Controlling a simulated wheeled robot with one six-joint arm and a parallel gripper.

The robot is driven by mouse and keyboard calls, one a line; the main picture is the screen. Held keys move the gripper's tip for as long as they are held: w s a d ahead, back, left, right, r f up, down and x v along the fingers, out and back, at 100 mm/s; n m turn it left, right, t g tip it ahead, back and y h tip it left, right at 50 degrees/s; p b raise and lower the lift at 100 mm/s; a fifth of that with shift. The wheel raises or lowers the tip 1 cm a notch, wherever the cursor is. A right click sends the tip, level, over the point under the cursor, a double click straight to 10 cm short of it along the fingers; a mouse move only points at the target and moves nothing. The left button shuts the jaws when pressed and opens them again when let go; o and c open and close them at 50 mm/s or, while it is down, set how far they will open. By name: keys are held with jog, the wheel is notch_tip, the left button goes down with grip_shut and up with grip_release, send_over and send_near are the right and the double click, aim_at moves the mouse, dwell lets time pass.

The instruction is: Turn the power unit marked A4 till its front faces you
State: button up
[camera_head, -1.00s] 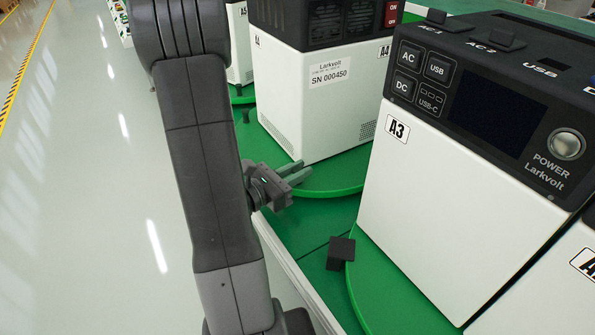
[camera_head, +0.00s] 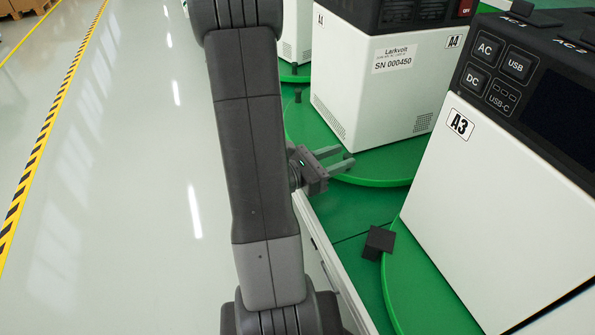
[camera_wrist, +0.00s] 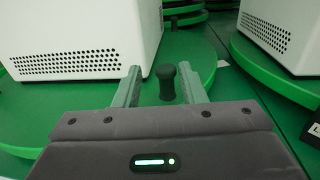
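The power unit A4 (camera_head: 400,98) is a white box with a black top, standing on a green turntable (camera_head: 388,175) in the head view. Its side towards me carries a Larkvolt serial label, vents, a fan grille and a red switch; its control front is not visible. My gripper (camera_head: 345,163) is at the near edge of this turntable, low beside the unit and apart from it. In the wrist view my gripper (camera_wrist: 163,88) has its fingers apart. A dark upright peg (camera_wrist: 166,84) shows between the fingertips; I cannot tell whether they touch it.
The unit A3 (camera_head: 480,185) stands on its own turntable (camera_head: 425,300) at right, control panel towards me. A black block (camera_head: 378,242) sits at that turntable's edge. Another white unit (camera_head: 296,35) is behind A4. Open floor (camera_head: 130,200) lies left, with a yellow-black line (camera_head: 45,150).

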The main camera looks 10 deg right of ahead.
jog(key=v, duration=1.1)
jog(key=shift+s+a, duration=0.15)
jog(key=shift+a, duration=0.2)
jog(key=shift+d, duration=0.1)
dwell(0.6)
jog(key=shift+x, duration=4.45)
jog(key=shift+x, duration=2.35)
jog(key=shift+w+a+g, duration=0.3)
jog(key=shift+a, duration=0.05)
